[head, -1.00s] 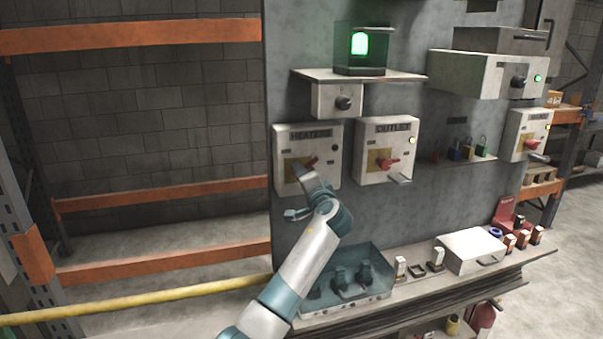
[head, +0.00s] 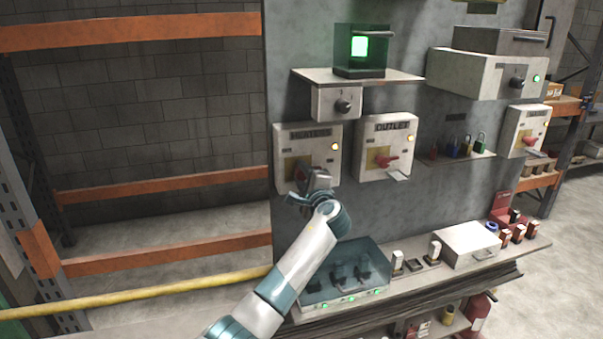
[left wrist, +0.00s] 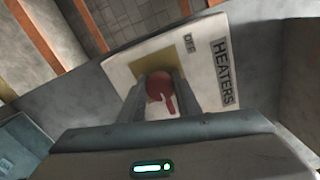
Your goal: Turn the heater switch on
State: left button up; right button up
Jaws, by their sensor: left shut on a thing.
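The heater switch box (head: 324,133) is a pale box labelled HEATERS on the grey panel, with a yellow plate and a lit yellow lamp (head: 334,147). Its red handle (left wrist: 158,86) sits between the fingers of my left gripper (head: 308,180) in the left wrist view. My left gripper is shut on this handle. In the head view the gripper and wrist hide most of the handle, so its exact angle is hard to tell. My right gripper is not in view.
The OUTLET box (head: 386,135) with its red handle stands close on the right. Below is a shelf (head: 405,280) with a clear-covered unit (head: 342,270) showing green lights. A lit green lamp case (head: 360,50) is above. An orange rack (head: 150,190) stands left.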

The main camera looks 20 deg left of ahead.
pick_arm(q)
jog(key=o, duration=1.1)
jog(key=shift+d, duration=0.1)
jog(key=shift+c, duration=0.2)
jog(key=shift+s, duration=0.1)
jog(key=shift+s+d+f+b, duration=0.15)
jog(key=shift+s+d+b, duration=0.2)
jog(key=shift+s, duration=0.05)
jog(key=b+v, duration=0.5)
jog(key=v, duration=1.1)
jog(key=shift+b, duration=0.35)
